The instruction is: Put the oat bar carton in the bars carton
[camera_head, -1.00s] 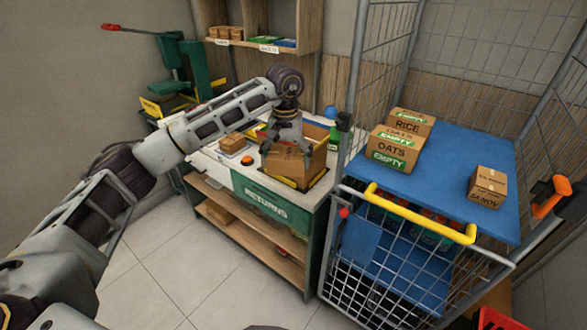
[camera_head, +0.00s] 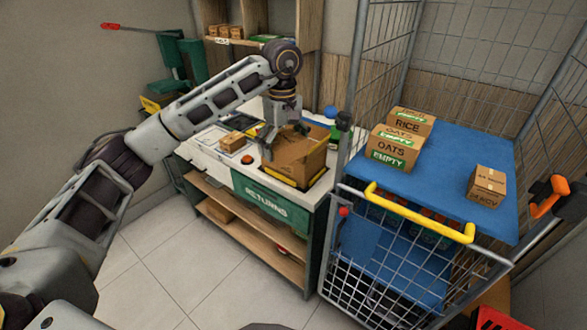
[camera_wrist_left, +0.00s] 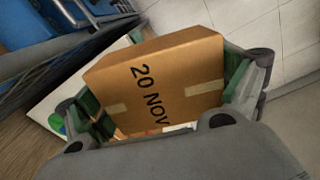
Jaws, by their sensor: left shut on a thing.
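My left gripper (camera_head: 285,138) is at the open top of a brown carton (camera_head: 311,165) on the returns bench, its fingers pointing down. In the left wrist view the gripper is shut on a brown carton marked 20 NOV (camera_wrist_left: 160,85), a finger on either side of it. I take this as the oat bar carton; its name is not readable. In the head view the held carton is hard to tell from the open carton behind it, so how far inside it is cannot be told. The open carton's label is not visible. My right gripper is not in view.
A shelf unit stands behind.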

